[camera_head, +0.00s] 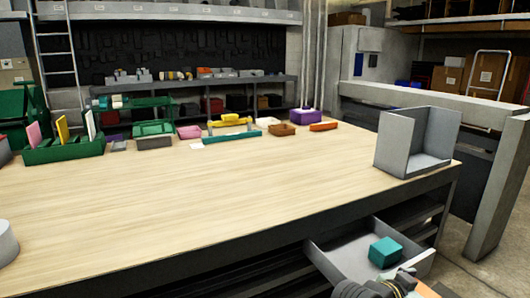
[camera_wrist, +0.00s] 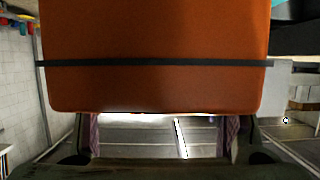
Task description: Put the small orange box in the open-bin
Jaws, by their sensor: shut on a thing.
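The small orange box (camera_wrist: 155,35) fills the upper middle of the wrist view, with a thin dark band across it. My gripper (camera_wrist: 160,125) is shut on it, with a finger at each side of its lower edge. A grey open-topped bin (camera_head: 400,145), which looks like the open-bin, stands at the right corner of the wooden table. Its near side is open and it looks empty. My arm is low in front of the table, below the bin.
An open grey drawer (camera_head: 345,262) juts from under the table (camera_head: 190,200), with a teal box (camera_head: 385,251) in it, close to my arm. A green organizer (camera_head: 65,150) and several small trays line the table's far side. The table's middle is clear.

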